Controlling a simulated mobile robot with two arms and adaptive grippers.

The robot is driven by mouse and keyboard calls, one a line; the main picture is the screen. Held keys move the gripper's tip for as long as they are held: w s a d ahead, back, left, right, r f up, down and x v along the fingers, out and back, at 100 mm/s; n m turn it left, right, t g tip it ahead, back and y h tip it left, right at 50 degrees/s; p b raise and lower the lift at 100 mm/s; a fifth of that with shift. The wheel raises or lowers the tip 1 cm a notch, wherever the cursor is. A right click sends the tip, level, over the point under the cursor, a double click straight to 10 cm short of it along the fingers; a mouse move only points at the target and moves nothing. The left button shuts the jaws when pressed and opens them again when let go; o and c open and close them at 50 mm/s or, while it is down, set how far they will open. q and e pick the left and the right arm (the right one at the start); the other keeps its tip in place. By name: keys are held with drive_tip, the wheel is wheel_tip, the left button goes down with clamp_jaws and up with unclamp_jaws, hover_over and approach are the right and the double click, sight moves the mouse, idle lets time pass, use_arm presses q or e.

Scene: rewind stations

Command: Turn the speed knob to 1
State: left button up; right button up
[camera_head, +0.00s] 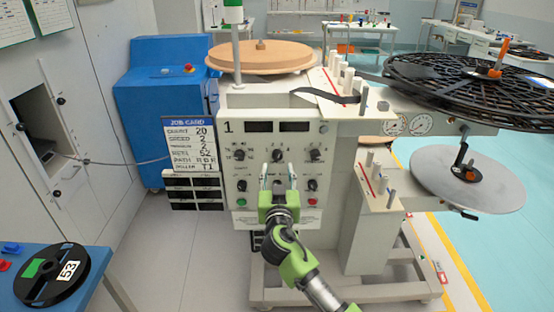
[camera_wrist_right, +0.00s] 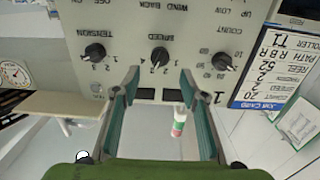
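The speed knob (camera_head: 278,155) is the black middle knob in the top row of the cream control panel marked 1. It also shows in the upside-down right wrist view (camera_wrist_right: 159,57), under the word SPEED, with small numbers around it. I cannot tell which number it points at. My right gripper (camera_head: 278,172) is in front of the panel, just below the knob in the head view. Its two green fingers are open and empty. In the right wrist view my right gripper (camera_wrist_right: 160,75) has its fingertips on either side of the knob's line, apart from it. My left gripper is out of view.
The count knob (camera_head: 239,154) and tension knob (camera_head: 315,155) flank the speed knob. Lower panel controls include a green button (camera_head: 242,202) and a red one (camera_head: 312,202). A job card (camera_head: 190,145) hangs to the left. A wooden disc (camera_head: 262,58) lies above the panel.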

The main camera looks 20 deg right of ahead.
sight(278, 158)
drive_tip(key=x, duration=0.5)
drive_tip(key=shift+w+d, duration=0.1)
drive_tip(key=shift+w, duration=0.3)
drive_tip(key=c, duration=1.1)
